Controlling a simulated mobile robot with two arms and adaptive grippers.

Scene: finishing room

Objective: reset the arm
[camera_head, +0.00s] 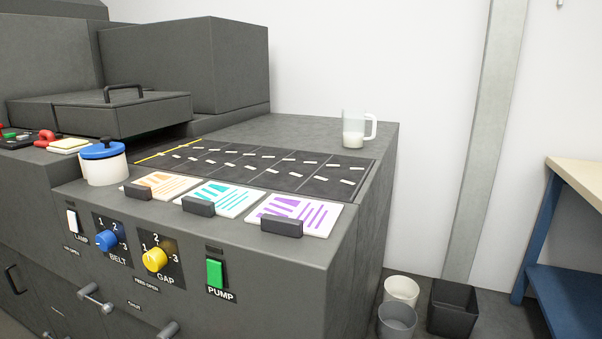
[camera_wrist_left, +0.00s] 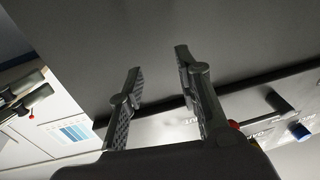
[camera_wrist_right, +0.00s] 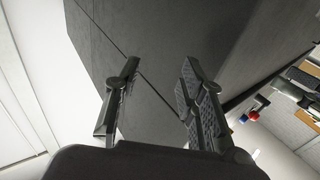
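Neither arm nor gripper shows in the head view. In the left wrist view my left gripper (camera_wrist_left: 159,62) is open, its two fingers apart with nothing between them; a dark grey surface fills the view beyond the fingertips. In the right wrist view my right gripper (camera_wrist_right: 160,65) is open and empty, with dark grey machine panels (camera_wrist_right: 150,30) beyond it. I cannot tell whether either gripper touches anything, but no contact shows.
The dark machine (camera_head: 300,290) carries knobs, a green pump switch (camera_head: 215,273), a blue-lidded pot (camera_head: 104,168), printed cards (camera_head: 208,197) and a clear jug (camera_head: 355,128). Bins (camera_head: 452,308) stand on the floor at right. A blue-legged bench (camera_head: 535,235) stands at the right edge.

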